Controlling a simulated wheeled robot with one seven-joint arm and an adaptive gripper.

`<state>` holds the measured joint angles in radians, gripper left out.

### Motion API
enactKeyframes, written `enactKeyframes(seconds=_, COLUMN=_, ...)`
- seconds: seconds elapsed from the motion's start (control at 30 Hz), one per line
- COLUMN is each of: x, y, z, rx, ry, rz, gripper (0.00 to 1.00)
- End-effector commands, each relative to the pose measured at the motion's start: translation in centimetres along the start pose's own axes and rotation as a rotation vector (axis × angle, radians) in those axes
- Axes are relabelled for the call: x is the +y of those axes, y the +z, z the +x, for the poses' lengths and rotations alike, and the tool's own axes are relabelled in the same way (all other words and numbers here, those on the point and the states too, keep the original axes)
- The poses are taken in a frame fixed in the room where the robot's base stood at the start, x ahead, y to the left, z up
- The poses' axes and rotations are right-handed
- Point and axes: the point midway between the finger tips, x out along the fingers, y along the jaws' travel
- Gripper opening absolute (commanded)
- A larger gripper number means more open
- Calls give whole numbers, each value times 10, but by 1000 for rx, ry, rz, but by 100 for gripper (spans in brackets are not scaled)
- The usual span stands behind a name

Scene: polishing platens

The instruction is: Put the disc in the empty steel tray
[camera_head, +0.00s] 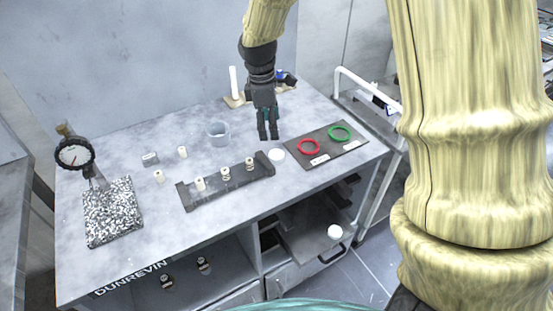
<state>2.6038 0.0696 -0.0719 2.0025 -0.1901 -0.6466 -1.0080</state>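My gripper (268,136) points down over the back right part of the grey bench, with nothing visible in its fingers. The fingers look close together, but the view does not show clearly how far apart they are. A small white disc (277,156) lies on the bench just below and right of the fingertips; I cannot tell the height between them. A second white round piece (335,231) lies on a pulled-out steel tray or drawer (308,243) below the bench front. I cannot make out another steel tray that is clearly empty.
A dark mat (326,155) with a red ring (309,147) and a green ring (339,132) lies right of the disc. A white rail (370,88) edges the right.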

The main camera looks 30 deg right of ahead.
Motion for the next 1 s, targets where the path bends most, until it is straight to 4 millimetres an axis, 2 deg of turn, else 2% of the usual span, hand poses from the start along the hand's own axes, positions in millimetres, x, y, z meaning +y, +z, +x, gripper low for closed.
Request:
enactKeyframes(seconds=0.1, x=-1, y=-1, z=3, rx=-10, ry=19, rz=-148, gripper=69)
enactKeyframes(seconds=0.3, x=-2, y=-2, z=3, rx=-19, ry=36, rz=-308, gripper=69)
enactKeyframes(seconds=0.47, x=-2, y=-2, z=7, rx=-22, ry=37, rz=-343, gripper=69)
enactKeyframes(seconds=0.8, x=-1, y=0, z=47, rx=-22, ry=36, rz=-341, gripper=69)
enactKeyframes(seconds=1.0, x=0, y=0, z=58, rx=-21, ry=38, rz=-341, gripper=69)
